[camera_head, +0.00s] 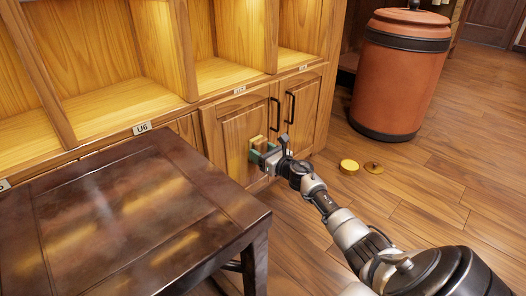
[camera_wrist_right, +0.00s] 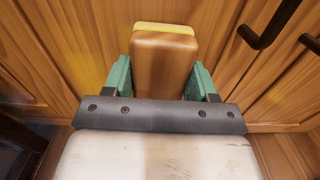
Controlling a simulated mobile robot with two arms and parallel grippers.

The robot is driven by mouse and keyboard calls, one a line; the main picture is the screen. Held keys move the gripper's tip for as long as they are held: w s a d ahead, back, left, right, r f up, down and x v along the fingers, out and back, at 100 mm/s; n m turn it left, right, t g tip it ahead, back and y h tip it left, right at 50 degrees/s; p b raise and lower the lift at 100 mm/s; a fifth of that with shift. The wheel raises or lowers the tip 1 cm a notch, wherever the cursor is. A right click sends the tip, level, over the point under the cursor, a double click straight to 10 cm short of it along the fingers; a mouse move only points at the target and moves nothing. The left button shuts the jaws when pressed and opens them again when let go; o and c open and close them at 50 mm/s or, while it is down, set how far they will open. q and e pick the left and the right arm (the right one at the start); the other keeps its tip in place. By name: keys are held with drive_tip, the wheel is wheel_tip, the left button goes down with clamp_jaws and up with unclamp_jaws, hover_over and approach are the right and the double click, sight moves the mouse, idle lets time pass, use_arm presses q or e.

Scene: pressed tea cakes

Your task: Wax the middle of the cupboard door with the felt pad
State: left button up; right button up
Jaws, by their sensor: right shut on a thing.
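The felt pad is a wooden block with a pale yellow face (camera_head: 258,142). My right gripper (camera_head: 266,154), with green fingers, is shut on it; in the right wrist view the block (camera_wrist_right: 163,65) sits between the fingers, yellow side (camera_wrist_right: 165,28) away from the wrist. The cupboard door (camera_head: 230,128) is a framed wooden panel with a black handle at its right side. The pad is in front of this door, near the panel's right part. I cannot tell whether the yellow face touches the wood. My left gripper is not in view.
A dark wooden table (camera_head: 130,225) stands at the left front, close to the doors. A round yellow tin (camera_head: 349,166) and a brownish disc (camera_head: 373,168) lie on the floor. A large orange-brown drum (camera_head: 403,80) stands at the back right. Open shelves are above the doors.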

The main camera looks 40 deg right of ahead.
drive_tip(key=shift+s+a+p, duration=0.15)
drive_tip(key=shift+a+p, duration=0.4)
drive_tip(key=shift+a, duration=0.95)
drive_tip(key=shift+s+a+p, duration=0.1)
drive_tip(key=shift+a+p, duration=0.4)
drive_tip(key=shift+a, duration=1)
drive_tip(key=shift+s+a+p, duration=0.2)
drive_tip(key=shift+a+p, duration=0.45)
drive_tip(key=shift+a, duration=2)
approach(227, 162)
drive_tip(key=shift+w+p, duration=0.3)
drive_tip(key=shift+p, duration=0.1)
drive_tip(key=shift+s, duration=0.1)
drive_tip(key=s, duration=0.2)
drive_tip(key=shift+s+d, duration=0.15)
drive_tip(key=shift+s, duration=0.25)
